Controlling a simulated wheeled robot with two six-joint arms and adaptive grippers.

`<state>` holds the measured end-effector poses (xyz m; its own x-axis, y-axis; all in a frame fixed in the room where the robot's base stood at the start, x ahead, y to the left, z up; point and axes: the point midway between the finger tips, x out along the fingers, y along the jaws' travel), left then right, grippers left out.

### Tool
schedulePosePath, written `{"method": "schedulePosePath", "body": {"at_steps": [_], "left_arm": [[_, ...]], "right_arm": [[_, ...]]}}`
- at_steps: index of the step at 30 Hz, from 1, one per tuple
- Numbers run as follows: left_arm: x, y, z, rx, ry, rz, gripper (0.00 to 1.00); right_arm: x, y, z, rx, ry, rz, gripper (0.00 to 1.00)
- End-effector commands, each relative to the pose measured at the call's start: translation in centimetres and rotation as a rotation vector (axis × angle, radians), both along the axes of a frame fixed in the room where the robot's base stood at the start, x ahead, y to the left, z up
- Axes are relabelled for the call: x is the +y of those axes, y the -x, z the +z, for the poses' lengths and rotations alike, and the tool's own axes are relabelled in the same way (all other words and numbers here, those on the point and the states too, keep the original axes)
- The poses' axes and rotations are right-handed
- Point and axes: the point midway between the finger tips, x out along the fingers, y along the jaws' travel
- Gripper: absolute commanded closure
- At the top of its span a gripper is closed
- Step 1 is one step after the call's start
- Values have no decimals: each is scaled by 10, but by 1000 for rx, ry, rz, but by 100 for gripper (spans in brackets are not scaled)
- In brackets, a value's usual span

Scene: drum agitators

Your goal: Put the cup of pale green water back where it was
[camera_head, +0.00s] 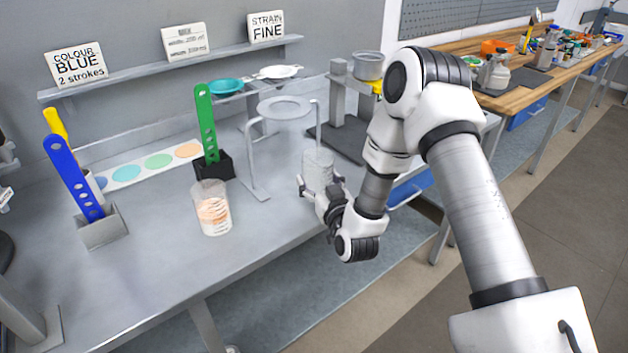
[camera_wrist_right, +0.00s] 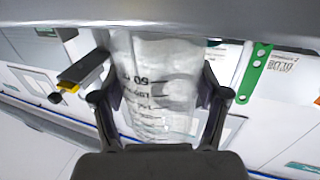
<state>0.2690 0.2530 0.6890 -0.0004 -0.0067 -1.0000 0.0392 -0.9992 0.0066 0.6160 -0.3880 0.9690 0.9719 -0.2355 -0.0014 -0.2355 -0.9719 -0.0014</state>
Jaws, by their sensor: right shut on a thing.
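My right gripper (camera_head: 322,190) is shut around a clear graduated cup (camera_head: 318,168) at the right part of the grey bench. In the right wrist view the two fingers (camera_wrist_right: 160,100) press on both sides of the cup (camera_wrist_right: 158,75). Its contents look pale and nearly colourless; I cannot make out a green tint. The cup appears upright, beside and partly under the ring stand (camera_head: 285,107); whether its base touches the bench is hidden by the gripper. A second clear cup with an orange pattern (camera_head: 212,210) stands on the bench to the left. My left gripper does not show.
A green perforated paddle (camera_head: 207,125) stands in a black holder, and a blue one (camera_head: 75,180) in a grey holder. A strip with coloured dots (camera_head: 158,161) lies behind. The front middle of the bench is clear.

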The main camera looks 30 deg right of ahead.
Motion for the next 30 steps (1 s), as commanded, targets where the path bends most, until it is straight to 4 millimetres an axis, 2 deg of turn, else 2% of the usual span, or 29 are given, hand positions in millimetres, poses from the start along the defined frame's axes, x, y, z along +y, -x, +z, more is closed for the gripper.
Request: {"method": "schedulePosePath", "body": {"at_steps": [3, 6, 17, 18, 20, 30], "left_arm": [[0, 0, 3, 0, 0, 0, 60], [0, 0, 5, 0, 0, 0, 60], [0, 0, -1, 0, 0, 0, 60], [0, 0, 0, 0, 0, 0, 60], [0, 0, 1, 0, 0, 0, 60], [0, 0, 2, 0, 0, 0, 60]], "right_arm": [[-4, -18, -11, 1, 3, 2, 63], [-6, -27, -21, 1, 2, 1, 63], [-6, -28, -28, 0, 1, 1, 63], [-6, -28, -27, 0, 1, 1, 19], [-6, -28, -26, 0, 1, 1, 1], [-6, -27, -25, 0, 1, 1, 1]]}}
